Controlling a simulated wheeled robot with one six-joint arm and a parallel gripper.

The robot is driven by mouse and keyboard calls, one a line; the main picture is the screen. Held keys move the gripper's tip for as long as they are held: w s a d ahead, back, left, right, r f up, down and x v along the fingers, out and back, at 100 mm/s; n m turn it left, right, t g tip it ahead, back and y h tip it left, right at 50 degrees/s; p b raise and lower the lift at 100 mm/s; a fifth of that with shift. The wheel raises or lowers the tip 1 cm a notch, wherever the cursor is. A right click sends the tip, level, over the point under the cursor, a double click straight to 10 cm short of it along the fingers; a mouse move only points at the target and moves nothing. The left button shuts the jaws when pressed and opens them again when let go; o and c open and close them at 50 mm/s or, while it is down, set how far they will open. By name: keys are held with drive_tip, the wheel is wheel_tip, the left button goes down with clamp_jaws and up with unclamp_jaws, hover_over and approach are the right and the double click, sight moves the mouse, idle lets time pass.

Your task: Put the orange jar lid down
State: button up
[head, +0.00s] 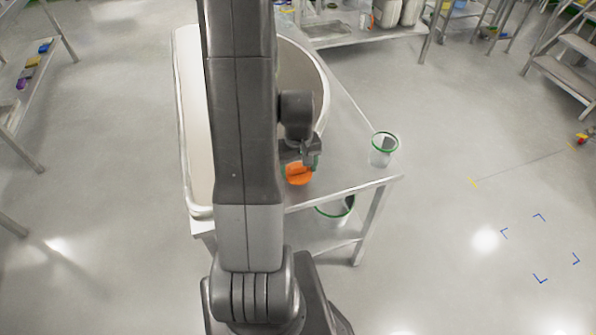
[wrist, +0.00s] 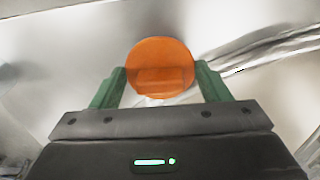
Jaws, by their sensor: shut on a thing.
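The orange jar lid (head: 299,174) is at my gripper (head: 302,163), over the front part of the metal table (head: 345,178) in the head view. In the wrist view the round orange lid (wrist: 160,62) sits between the two green fingers of my gripper (wrist: 160,88), which are shut on its sides. I cannot tell whether the lid touches the table top. My arm hides part of the table in the head view.
A clear jar with a green rim (head: 383,150) stands on the table's right corner. A green-rimmed bucket (head: 337,208) is on the lower shelf. Bare table top lies between lid and jar.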

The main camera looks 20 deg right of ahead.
drive_tip(key=shift+f, duration=1.2)
drive_tip(key=o, duration=0.5)
drive_tip(key=shift+f, duration=0.15)
drive_tip(key=o, duration=0.5)
drive_tip(key=shift+c, duration=0.2)
